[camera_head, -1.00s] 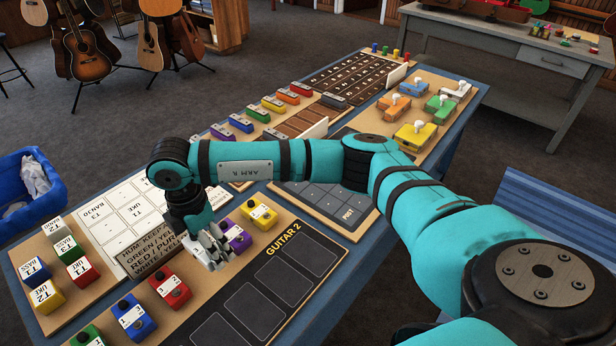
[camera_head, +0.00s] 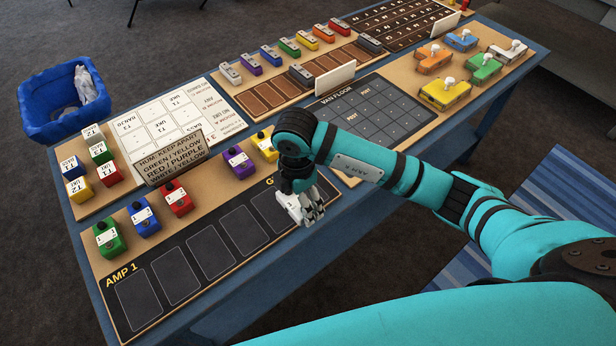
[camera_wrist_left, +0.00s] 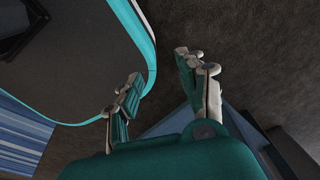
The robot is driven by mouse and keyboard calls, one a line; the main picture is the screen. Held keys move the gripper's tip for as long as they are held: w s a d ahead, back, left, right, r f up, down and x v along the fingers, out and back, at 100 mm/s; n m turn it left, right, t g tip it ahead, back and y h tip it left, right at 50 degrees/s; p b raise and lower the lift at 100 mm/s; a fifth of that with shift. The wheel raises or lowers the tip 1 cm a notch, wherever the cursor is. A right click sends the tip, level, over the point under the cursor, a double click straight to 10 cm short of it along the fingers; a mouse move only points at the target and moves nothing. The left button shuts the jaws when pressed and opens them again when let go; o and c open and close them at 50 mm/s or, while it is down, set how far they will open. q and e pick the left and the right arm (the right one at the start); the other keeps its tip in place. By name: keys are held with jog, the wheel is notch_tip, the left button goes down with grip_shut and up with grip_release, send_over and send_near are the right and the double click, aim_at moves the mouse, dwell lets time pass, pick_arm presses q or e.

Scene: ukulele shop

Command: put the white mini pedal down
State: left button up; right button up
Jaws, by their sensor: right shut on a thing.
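My right gripper (camera_head: 308,212) is shut on the white mini pedal. The pedal is mostly hidden by the pale fingers, so its outline is hard to tell from them. The gripper points down at the right end of the black slot strip (camera_head: 225,212), close to the rightmost outlined slot (camera_head: 270,209). I cannot tell whether the pedal touches the board. Green (camera_head: 110,236), blue (camera_head: 144,219), red (camera_head: 177,199), purple (camera_head: 238,163) and yellow (camera_head: 264,147) pedals stand along the board's back row, with a gap between red and purple. My left gripper (camera_wrist_left: 158,68) is open and empty.
A sign (camera_head: 175,158) listing colour pairs to keep apart stands behind the row. Lettered blocks (camera_head: 76,187) are at left, near a blue bin (camera_head: 65,110). A grid board (camera_head: 375,115) and larger pedals (camera_head: 446,92) lie beyond my right arm. The strip's other slots are empty.

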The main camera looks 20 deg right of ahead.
jog(key=w+d, duration=0.2)
jog(key=w, duration=0.1)
jog(key=w+d+p, duration=0.1)
jog(key=w, duration=0.1)
jog(key=shift+w+f, duration=0.1)
jog(key=shift+f, duration=0.1)
jog(key=shift+w+d+f, duration=0.1)
jog(key=shift+w+d, duration=0.2)
jog(key=shift+w, duration=0.25)
jog(key=shift+w+d+f, duration=0.2)
jog(key=shift+w, duration=0.1)
notch_tip(320, 180, down, 3)
jog(key=shift+f+p, duration=0.1)
jog(key=shift+p, duration=0.6)
pick_arm(q)
jog(key=r, duration=0.1)
jog(key=d+r, duration=0.1)
jog(key=shift+r, duration=0.4)
pick_arm(e)
jog(key=shift+f, duration=0.2)
jog(key=o, duration=1)
pick_arm(q)
jog(key=shift+a+f, duration=0.1)
jog(key=shift+a, duration=0.05)
pick_arm(e)
jog(key=shift+o, duration=0.2)
